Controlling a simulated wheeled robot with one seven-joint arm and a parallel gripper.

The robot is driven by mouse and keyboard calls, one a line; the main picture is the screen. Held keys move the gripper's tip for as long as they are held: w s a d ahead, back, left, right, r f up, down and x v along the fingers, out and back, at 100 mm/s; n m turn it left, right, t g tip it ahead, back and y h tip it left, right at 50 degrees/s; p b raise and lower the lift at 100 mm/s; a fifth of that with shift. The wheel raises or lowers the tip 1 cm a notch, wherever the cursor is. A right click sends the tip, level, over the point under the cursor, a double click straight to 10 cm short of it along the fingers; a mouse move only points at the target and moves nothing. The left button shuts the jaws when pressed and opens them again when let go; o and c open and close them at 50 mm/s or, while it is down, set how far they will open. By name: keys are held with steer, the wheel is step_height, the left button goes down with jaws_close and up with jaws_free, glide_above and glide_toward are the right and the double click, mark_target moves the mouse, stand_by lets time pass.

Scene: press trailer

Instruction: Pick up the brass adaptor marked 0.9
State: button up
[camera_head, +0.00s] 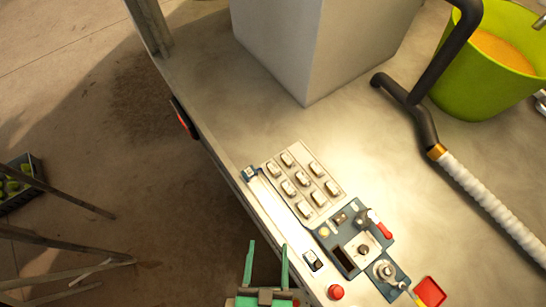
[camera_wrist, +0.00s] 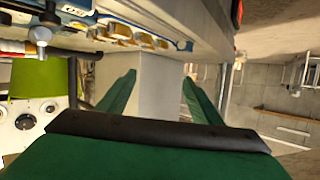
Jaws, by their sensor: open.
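A pale rack (camera_head: 325,206) on the bench holds several small light pieces in rows. In the wrist view several brass-coloured pieces (camera_wrist: 122,31) hang into the picture from the top, where the bench appears upside down. They may be the adaptors, but no marking is readable, so I cannot tell which is 0.9. My gripper (camera_head: 267,246) is at the bottom of the head view, off the bench's front edge and below the rack in the picture. Its green fingers are apart and empty, and in the wrist view the gripper (camera_wrist: 159,80) shows nothing between the fingertips but background.
A dark blue panel (camera_head: 342,257) with knobs and a red lever is beside the rack. A red button (camera_head: 335,292) is near the bench edge. A grey box (camera_head: 310,45), a green bucket (camera_head: 455,85) and a white hose (camera_head: 490,205) stand or lie farther back.

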steer(key=w+a+f+m+g, duration=0.45)
steer(key=a+f+g, duration=0.25)
steer(key=a+f, duration=0.65)
steer(key=w+a+r+m+g, duration=0.1)
steer(key=w+a+g, duration=0.1)
steer(key=w, duration=0.4)
steer(key=w+a+r+m+g, duration=0.1)
steer(key=w+r, duration=0.1)
steer(key=w, duration=0.5)
steer(key=w+d+r+g, duration=0.1)
steer(key=w+d+r, duration=0.1)
steer(key=w+d, duration=0.1)
steer(key=w+d+r+m+g, duration=0.1)
steer(key=w+d+r, duration=0.4)
steer(key=w+d, duration=0.1)
steer(key=d, duration=0.1)
steer(key=shift+w+r+m+g+y, duration=0.3)
steer(key=shift+w+m+g, duration=0.05)
steer(key=shift+g, duration=0.05)
steer(key=w+d+r+m+g, duration=0.1)
steer(key=w+d+r, duration=0.1)
steer(key=d+r, duration=0.35)
glide_above(272, 169)
steer(key=f, duration=0.6)
steer(key=shift+a+f, duration=0.3)
steer(key=shift+d+f, duration=0.2)
steer(key=shift+f, duration=1.15)
steer(key=shift+d+f, duration=0.15)
steer(key=shift+f, duration=1.15)
steer(key=shift+c, duration=0.6)
